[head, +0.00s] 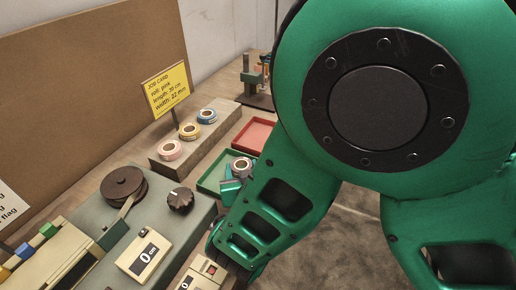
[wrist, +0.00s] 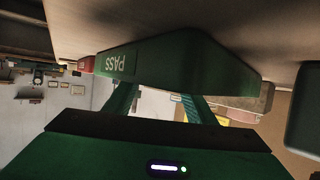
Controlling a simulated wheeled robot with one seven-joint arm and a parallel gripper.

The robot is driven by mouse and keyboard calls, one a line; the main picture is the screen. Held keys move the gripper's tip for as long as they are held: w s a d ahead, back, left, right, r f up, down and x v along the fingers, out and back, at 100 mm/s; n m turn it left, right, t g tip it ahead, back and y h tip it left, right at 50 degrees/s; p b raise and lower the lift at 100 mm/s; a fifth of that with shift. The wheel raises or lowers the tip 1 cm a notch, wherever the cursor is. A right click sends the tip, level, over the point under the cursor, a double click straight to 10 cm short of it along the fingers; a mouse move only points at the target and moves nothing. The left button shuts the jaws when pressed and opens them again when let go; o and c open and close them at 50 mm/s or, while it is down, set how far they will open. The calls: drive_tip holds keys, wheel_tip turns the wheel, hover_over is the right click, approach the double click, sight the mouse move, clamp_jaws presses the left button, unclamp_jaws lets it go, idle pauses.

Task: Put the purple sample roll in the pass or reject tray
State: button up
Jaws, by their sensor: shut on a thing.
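The purple sample roll (head: 242,166) shows as a pale ring with a dark hole at the fingertips of my gripper (head: 234,178). The gripper is shut on it, low over or inside the green tray (head: 208,184); I cannot tell whether the roll touches the tray floor. In the wrist view, the green tray's wall (wrist: 190,68) carries the word PASS, upside down, and hides the fingertips and the roll. The red tray (head: 254,134) lies just beyond the green one and looks empty. A bit of red (wrist: 86,64) shows beside the green wall.
A wooden rack with pink (head: 170,150), yellow (head: 190,131) and blue (head: 207,116) rolls stands left of the trays. A yellow job card (head: 168,89) stands behind it. The winding machine (head: 150,215) with a black knob (head: 180,200) fills the lower left.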

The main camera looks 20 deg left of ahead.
drive_tip(key=shift+f, duration=0.1)
drive_tip(key=o, duration=0.7)
drive_tip(key=shift+o, duration=0.2)
